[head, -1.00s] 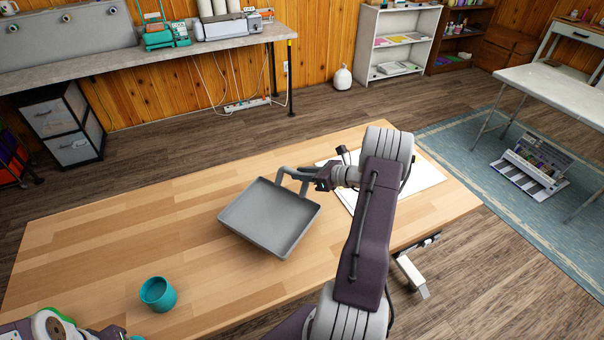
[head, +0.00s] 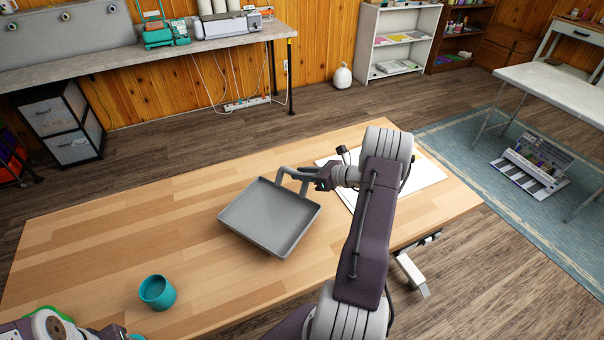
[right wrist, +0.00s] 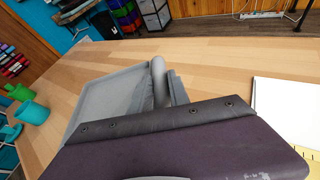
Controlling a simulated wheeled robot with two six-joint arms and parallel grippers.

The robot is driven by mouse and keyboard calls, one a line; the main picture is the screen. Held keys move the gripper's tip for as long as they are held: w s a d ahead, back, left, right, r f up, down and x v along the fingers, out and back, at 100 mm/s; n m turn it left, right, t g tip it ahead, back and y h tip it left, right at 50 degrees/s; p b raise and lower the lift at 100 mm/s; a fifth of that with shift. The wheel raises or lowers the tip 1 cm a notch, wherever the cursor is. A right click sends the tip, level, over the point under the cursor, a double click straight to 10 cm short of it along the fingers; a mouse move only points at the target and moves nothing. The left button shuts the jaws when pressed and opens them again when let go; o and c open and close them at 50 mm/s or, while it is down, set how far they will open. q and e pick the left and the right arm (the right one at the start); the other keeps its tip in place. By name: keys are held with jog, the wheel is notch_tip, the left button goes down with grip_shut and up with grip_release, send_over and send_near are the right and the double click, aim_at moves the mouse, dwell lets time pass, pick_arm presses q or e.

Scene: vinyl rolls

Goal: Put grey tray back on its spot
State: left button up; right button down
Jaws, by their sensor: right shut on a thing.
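The grey tray (head: 268,216) is square and shallow with a loop handle (head: 292,174) on its far edge. It is over the middle of the wooden table; I cannot tell whether it touches the top. My right gripper (head: 318,176) is shut on the handle. In the right wrist view the tray (right wrist: 105,98) shows beyond the gripper, whose body hides part of it and the grip itself. My left gripper (head: 115,331) is partly seen at the bottom left edge, apart from the tray; its fingers are not clear.
A teal cup (head: 157,293) stands on the wooden table (head: 120,240), left of the tray and toward the near edge. A white sheet (head: 424,182) lies to the right, partly behind my right arm.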

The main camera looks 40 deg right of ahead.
jog(key=shift+f+b, duration=0.5)
jog(key=shift+f, duration=0.3)
jog(key=shift+f+b, duration=0.45)
jog(key=shift+f, duration=0.25)
grip_release()
dwell(0.6)
dwell(0.3)
jog(key=shift+s+d+p, duration=0.2)
jog(key=shift+s+d, duration=0.35)
jog(key=shift+s, duration=0.85)
jog(key=shift+s+d+p, duration=0.15)
jog(key=shift+s+d, duration=0.45)
jog(key=shift+s, duration=0.8)
jog(key=shift+s+d+p, duration=0.2)
jog(key=shift+s+d, duration=0.35)
jog(key=shift+s, duration=0.85)
